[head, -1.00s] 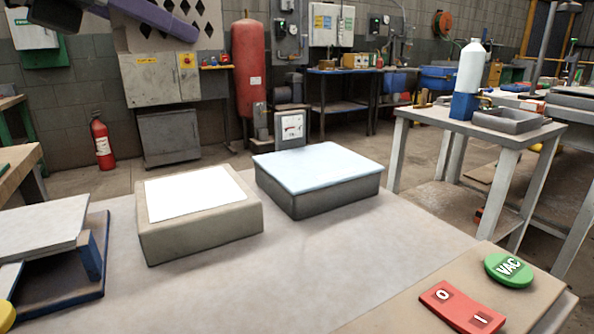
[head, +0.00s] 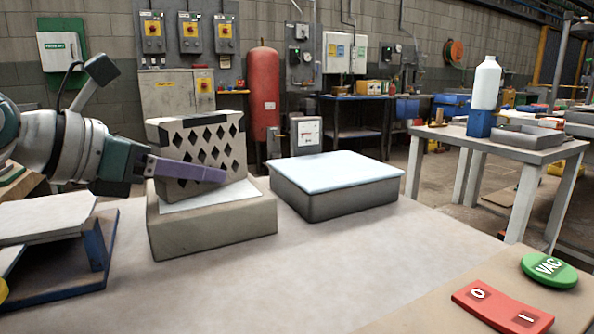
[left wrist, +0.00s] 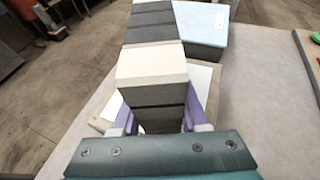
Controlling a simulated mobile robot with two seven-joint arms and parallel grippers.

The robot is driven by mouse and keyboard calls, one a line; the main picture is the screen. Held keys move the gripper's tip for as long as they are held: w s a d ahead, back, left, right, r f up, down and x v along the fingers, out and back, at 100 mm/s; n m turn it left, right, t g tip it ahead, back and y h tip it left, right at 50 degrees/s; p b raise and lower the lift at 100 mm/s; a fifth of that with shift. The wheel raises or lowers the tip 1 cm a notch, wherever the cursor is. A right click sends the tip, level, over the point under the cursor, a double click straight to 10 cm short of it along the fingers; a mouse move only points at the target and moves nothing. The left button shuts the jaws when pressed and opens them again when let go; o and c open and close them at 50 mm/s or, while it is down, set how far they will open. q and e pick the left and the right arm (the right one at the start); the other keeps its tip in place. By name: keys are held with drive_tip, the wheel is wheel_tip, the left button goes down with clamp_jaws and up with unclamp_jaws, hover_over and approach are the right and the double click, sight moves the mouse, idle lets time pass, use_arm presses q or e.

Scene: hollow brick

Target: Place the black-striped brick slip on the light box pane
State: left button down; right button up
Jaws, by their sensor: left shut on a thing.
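The brick slip (head: 200,158) is a pale slab with diamond-shaped holes and black stripes along its top edge. My left gripper (head: 212,173) is shut on it, one purple finger across its front face. The slip stands on edge, slightly tilted, over the white pane (head: 205,195) of a beige box (head: 215,230). I cannot tell whether its lower edge touches the pane. In the left wrist view the slip (left wrist: 150,65) shows cream and dark bands between the purple fingers (left wrist: 160,118), covering part of the white pane (left wrist: 201,80). My right gripper is not in view.
A dark grey box (head: 340,203) with a pale blue top (head: 335,170) stands just right of the beige box. A blue stand with pale slabs (head: 45,220) is at the left. A red switch (head: 500,305) and green VAC button (head: 549,270) are at the front right.

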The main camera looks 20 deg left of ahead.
use_arm(q)
drive_tip(key=shift+r, duration=0.15)
drive_tip(key=shift+c, duration=2.1)
unclamp_jaws()
drive_tip(key=shift+f, duration=0.2)
drive_tip(key=shift+r, duration=0.1)
drive_tip(key=shift+s+a+r, duration=0.1)
drive_tip(key=shift+r, duration=0.05)
drive_tip(key=p+v, duration=0.1)
drive_tip(key=v, duration=1)
drive_tip(key=shift+s+p, duration=0.3)
drive_tip(key=shift+s, duration=0.05)
drive_tip(key=shift+r, duration=0.15)
